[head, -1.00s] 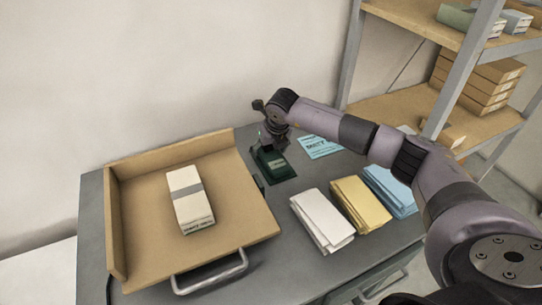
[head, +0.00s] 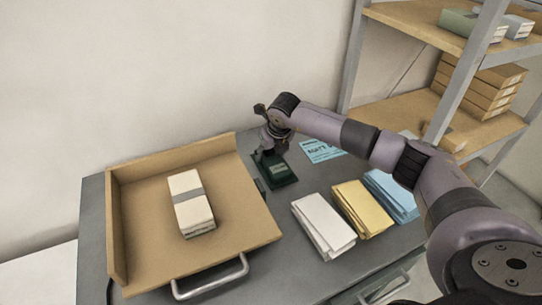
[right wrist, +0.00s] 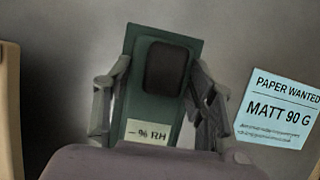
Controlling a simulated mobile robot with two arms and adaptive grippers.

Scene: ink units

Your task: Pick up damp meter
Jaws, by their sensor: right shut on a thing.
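The damp meter (head: 279,174) is a dark green slab with a black panel and a pale "% RH" label. It is on the grey bench top right of the wooden tray, at the back, or very close above it; I cannot tell whether it touches. In the right wrist view the meter (right wrist: 158,95) is between the two grey fingers. My right gripper (head: 268,157) is shut on it, with one finger along each long side (right wrist: 155,103). The gripper partly covers the meter's far end in the head view. My left gripper is not in view.
A wooden tray (head: 242,222) with a banded paper block (head: 189,202) stands left. White (head: 322,225), yellow (head: 362,208) and blue (head: 392,194) paper stacks lie right. A blue "paper wanted" note (head: 322,150) lies behind. A shelf rack (head: 408,112) stands at right.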

